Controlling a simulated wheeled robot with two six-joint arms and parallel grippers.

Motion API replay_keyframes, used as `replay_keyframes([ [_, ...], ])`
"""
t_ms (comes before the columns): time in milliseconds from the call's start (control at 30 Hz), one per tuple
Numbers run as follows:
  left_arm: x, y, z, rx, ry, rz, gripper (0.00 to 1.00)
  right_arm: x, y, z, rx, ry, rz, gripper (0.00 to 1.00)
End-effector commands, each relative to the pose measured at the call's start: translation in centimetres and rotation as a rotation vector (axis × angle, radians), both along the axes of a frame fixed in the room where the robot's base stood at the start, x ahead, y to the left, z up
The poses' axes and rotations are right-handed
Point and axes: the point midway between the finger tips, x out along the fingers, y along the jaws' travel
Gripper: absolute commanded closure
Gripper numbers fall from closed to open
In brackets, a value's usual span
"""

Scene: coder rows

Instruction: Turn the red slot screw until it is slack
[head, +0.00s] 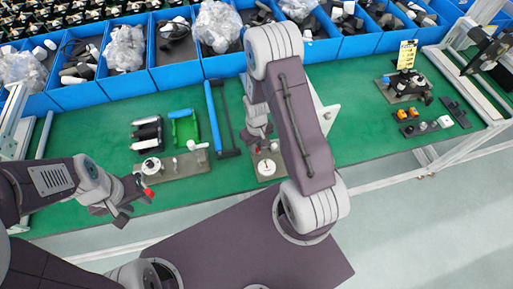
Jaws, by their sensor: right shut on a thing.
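My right gripper (261,147) points down over a small grey plate (269,176) near the table's front edge. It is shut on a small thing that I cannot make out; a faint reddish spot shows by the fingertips. A round white part (266,166) sits on the plate just below. I cannot make out the red slot screw for certain, and my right arm hides part of this area. My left gripper (135,201) is open in front of the table edge. A small red piece (148,192) shows at its fingers; I cannot tell what it is.
A grey plate (190,166) with a round white part lies at left on the green table (350,100). Black cylinders (148,133) and a blue-handled tool (213,115) lie behind. Blue bins (180,78) line the back. Fixtures (405,84) stand at right.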

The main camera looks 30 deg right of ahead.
Motion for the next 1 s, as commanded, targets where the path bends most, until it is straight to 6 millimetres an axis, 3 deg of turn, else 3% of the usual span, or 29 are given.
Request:
replay_keyframes([
  [300, 0.0, 0.0, 0.1, 0.000, 0.000, 0.000, 0.64, 0.2, 0.0, 0.1, 0.000, -0.005, 0.045, 1.00],
  [367, 0.0, 0.0, 0.3, 0.000, 0.000, 0.000, 0.64, 0.2, 0.0, 0.1, 0.000, -0.005, 0.123, 1.00],
  [700, 0.0, 0.0, 1.1, 0.000, 0.000, 0.000, 0.64, 0.2, 0.0, 0.3, -0.002, -0.006, 0.848, 1.00],
  [1000, 0.0, 0.0, 1.1, 0.000, 0.000, 0.000, 0.64, 0.3, 0.0, 0.2, -0.003, -0.007, 0.928, 1.00],
])
